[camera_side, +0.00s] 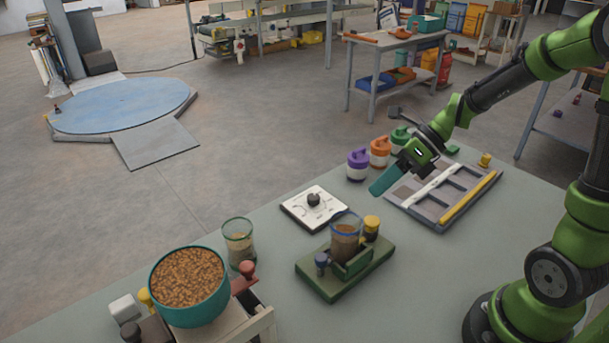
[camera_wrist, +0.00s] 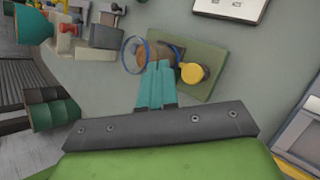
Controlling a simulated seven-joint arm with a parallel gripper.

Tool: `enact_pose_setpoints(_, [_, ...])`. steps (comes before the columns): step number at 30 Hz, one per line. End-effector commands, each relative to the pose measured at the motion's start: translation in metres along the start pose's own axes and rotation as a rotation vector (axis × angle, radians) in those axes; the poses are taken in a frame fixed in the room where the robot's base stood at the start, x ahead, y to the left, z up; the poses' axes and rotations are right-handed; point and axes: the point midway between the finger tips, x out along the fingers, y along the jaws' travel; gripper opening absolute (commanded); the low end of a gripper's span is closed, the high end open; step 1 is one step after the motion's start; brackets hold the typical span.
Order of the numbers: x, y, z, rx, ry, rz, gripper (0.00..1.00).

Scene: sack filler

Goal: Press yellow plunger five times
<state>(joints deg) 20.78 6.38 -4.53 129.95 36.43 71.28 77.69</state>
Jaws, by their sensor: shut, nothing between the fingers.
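A yellow plunger (camera_side: 371,226) with a round knob stands on the green base (camera_side: 318,283), just right of a clear cup (camera_side: 345,242) of brown grains. In the wrist view, the plunger's yellow knob (camera_wrist: 192,73) is just right of my teal fingertips. The cup with its blue rim (camera_wrist: 136,58) is partly behind the fingertips there. My gripper (camera_side: 378,188) is shut and empty. It is in the air above and behind the green base, apart from the plunger. A small blue knob (camera_side: 322,262) sits on the front left of the base.
A teal bowl of brown pellets (camera_side: 190,318) and a glass of grains (camera_side: 239,252) stand on the left. A white dial panel (camera_side: 300,202) lies behind the base. Purple and orange jars (camera_side: 358,168) and a grey tray with a yellow bar (camera_side: 470,208) are to the right. Bare table lies front right.

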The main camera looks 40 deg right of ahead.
Motion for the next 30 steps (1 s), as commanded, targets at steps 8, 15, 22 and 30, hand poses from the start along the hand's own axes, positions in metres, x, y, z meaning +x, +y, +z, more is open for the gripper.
enact_pose_setpoints(8, [0.000, 0.000, 0.000, 0.000, 0.000, 0.000, 0.00])
enact_pose_setpoints(15, [0.000, 0.000, 0.000, 0.000, 0.000, 0.000, 0.00])
enact_pose_setpoints(22, [-0.001, 0.000, 0.001, -0.001, 0.000, 0.000, 0.00])
enact_pose_setpoints(30, [-0.026, 0.019, 0.020, -0.004, -0.002, -0.001, 0.00])
